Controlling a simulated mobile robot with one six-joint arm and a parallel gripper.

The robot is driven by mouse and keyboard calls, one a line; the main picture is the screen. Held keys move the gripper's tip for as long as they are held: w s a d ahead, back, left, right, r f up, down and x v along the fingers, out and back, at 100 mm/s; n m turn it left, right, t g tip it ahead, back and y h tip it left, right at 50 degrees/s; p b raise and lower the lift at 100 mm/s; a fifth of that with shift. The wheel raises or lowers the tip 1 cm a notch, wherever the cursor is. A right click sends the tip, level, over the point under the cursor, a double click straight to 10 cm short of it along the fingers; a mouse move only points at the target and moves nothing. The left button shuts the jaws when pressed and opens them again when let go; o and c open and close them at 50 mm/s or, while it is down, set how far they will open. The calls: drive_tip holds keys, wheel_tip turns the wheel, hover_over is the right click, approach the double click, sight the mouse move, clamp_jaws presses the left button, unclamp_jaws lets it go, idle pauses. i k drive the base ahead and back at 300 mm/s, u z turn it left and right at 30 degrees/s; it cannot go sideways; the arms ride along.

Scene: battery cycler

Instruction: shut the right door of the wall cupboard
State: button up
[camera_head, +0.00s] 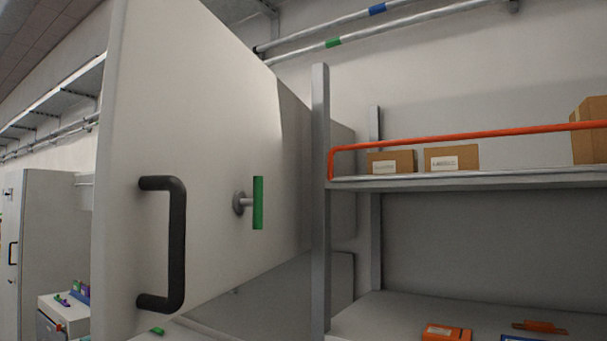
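A large white door panel (215,110) fills the left half of the view. It looks like the cupboard's right door, standing open and swung out towards me, with its face turned to the right. A black D-shaped handle (177,245) is near its near edge. Farther along the face is a green bar handle (258,203) on a short grey stem. The lower edge slopes up and away to the far end. The cupboard's inside and its other door are not clearly visible. My gripper is not in view.
Right of the door stands a grey rack post (320,200) with a shelf (470,182), an orange rail (470,137) and cardboard boxes (452,158). Below is a bench surface (385,312) with an orange item (446,332). A grey cabinet (55,240) stands far left.

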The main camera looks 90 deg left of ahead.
sight(188, 116)
drive_tip(key=u, duration=0.25)
drive_tip(key=k, duration=0.1)
drive_tip(key=u, duration=3)
drive_tip(key=i, duration=0.95)
drive_tip(key=u, duration=0.2)
drive_tip(key=k, duration=0.85)
drive_tip(key=z, duration=0.4)
